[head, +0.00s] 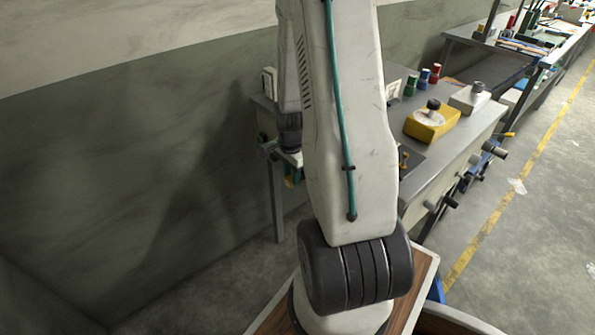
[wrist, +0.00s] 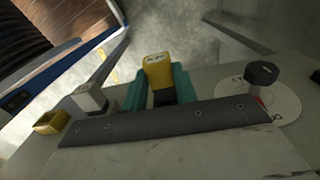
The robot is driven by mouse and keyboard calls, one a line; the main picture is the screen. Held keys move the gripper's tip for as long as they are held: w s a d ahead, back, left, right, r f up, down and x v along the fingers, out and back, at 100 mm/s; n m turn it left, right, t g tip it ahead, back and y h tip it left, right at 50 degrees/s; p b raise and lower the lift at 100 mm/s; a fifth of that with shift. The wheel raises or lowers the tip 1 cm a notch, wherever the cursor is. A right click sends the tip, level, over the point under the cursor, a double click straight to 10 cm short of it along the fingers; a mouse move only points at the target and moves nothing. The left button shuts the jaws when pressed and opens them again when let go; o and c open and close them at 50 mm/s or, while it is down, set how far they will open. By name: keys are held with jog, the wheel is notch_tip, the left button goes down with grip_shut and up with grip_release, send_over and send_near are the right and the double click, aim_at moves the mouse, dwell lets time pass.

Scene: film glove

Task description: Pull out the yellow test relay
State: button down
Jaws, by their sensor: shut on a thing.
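The yellow test relay (wrist: 157,69) shows in the wrist view as a yellow block with a dark lower part. My gripper (wrist: 160,92) is shut on it, with one teal finger on each side. The relay is beside the long dark strip (wrist: 190,119) with screws; whether its lower end is still seated there I cannot tell. In the head view my gripper (head: 291,174) is at the bench's left end, partly behind my own arm, and the relay is not clear there.
In the wrist view a black knob on a pale disc (wrist: 284,103) is to the right. A white post (wrist: 90,98) and a hollow yellow block (wrist: 50,122) are to the left. In the head view the grey bench (head: 455,133) carries a yellow box (head: 436,126) and small coloured spools (head: 424,77).

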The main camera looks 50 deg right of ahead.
jog(key=shift+w+a, duration=0.2)
jog(key=shift+a, duration=0.55)
jog(key=shift+w+a, duration=0.15)
jog(key=shift+a, duration=0.55)
jog(key=a, duration=0.1)
jog(key=w+a, duration=0.1)
jog(key=a, duration=0.1)
